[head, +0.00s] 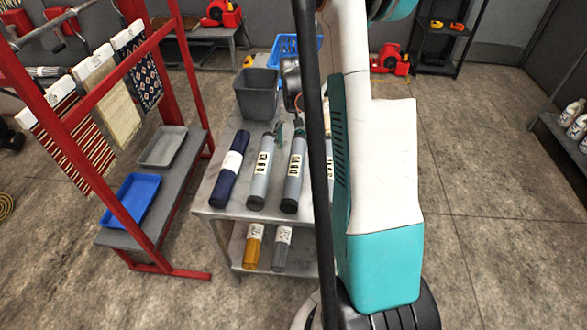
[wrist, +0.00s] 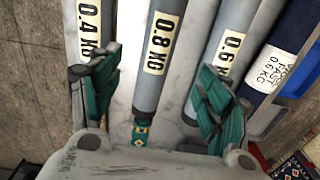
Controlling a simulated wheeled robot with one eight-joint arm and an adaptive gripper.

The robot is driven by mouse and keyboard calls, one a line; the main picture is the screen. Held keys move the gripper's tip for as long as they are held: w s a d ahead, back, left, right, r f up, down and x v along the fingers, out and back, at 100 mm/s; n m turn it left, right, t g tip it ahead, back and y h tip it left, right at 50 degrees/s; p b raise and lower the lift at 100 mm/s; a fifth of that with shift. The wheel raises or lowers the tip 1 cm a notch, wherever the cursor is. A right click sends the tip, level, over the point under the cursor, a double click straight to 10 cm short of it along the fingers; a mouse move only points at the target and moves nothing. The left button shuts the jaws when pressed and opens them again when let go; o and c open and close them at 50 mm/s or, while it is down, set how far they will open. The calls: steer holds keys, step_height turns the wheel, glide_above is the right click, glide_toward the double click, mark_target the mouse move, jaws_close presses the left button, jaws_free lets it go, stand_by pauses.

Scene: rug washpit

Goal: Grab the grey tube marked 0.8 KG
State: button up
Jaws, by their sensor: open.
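My gripper (wrist: 158,68) is open, one green finger on each side of this tube's line. I cannot tell its height above the tube. In the head view my gripper (head: 289,131) is at the tubes' far ends, partly hidden by my arm. A grey 0.6 KG tube (wrist: 232,30) and a grey 0.4 KG tube (wrist: 92,60) flank it.
A navy tube (head: 225,180) with a white label lies beside the grey 0.6 KG tube. A grey bin (head: 256,95) and a blue basket (head: 284,50) stand behind. Yellow (head: 252,253) and grey rolls lie on the lower shelf. A red rack (head: 188,75) stands left.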

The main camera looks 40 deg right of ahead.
mark_target(295, 165)
step_height(295, 165, down, 14)
steer(key=b, duration=0.5)
steer(key=shift+s+r, duration=0.1)
steer(key=shift+r, duration=0.05)
steer(key=shift+a+r, duration=0.1)
steer(key=shift+c, duration=0.5)
jaws_close()
